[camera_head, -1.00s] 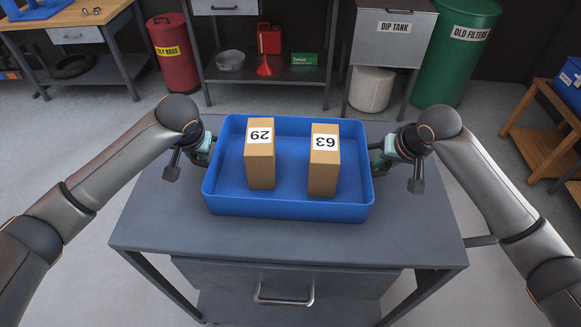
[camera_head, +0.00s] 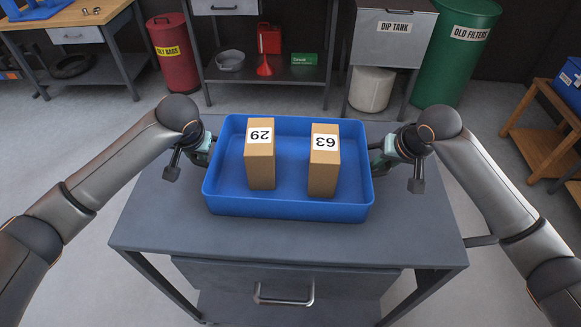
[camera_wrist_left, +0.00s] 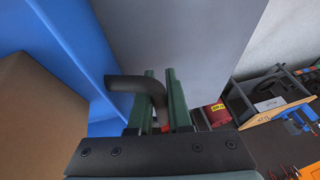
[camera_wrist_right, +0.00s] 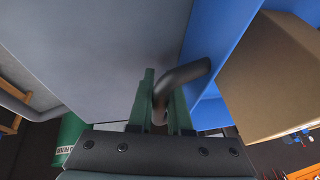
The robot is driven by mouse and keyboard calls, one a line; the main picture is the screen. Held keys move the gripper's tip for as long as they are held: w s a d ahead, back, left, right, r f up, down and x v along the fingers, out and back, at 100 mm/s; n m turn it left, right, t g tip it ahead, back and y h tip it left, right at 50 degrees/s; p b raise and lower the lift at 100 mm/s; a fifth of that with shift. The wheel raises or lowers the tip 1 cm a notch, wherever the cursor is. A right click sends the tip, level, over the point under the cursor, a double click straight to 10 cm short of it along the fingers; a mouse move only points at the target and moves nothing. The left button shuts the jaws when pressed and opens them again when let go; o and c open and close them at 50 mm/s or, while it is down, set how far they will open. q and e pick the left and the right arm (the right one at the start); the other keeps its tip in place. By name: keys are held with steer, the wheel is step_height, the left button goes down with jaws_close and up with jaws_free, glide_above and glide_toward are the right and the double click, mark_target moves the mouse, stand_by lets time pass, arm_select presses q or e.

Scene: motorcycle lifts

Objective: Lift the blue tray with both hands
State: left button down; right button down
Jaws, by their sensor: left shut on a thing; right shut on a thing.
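The blue tray (camera_head: 290,208) is level over the grey table in the head view, with two brown boxes standing upright in it. One box (camera_head: 260,166) is labelled 29, the other box (camera_head: 323,172) is labelled 63. My left gripper (camera_wrist_left: 160,100) is shut on a dark bent handle (camera_wrist_left: 135,84) at the tray's left side. My right gripper (camera_wrist_right: 161,100) is shut on the matching handle (camera_wrist_right: 183,75) at the right side. Whether the tray's underside touches the table cannot be told.
The grey table (camera_head: 290,244) has a drawer with a handle (camera_head: 284,297) at its near side. Its top is otherwise clear. Behind stand a red bin (camera_head: 172,60), a dip tank (camera_head: 392,45) and a green old-filters bin (camera_head: 455,55). A wooden stand (camera_head: 540,150) is at the right.

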arm_select(q)
steer(key=shift+w+r, duration=0.1)
steer(key=shift+r, duration=0.2)
arm_select(e)
steer(key=shift+w+r, duration=0.1)
steer(key=shift+r, duration=0.2)
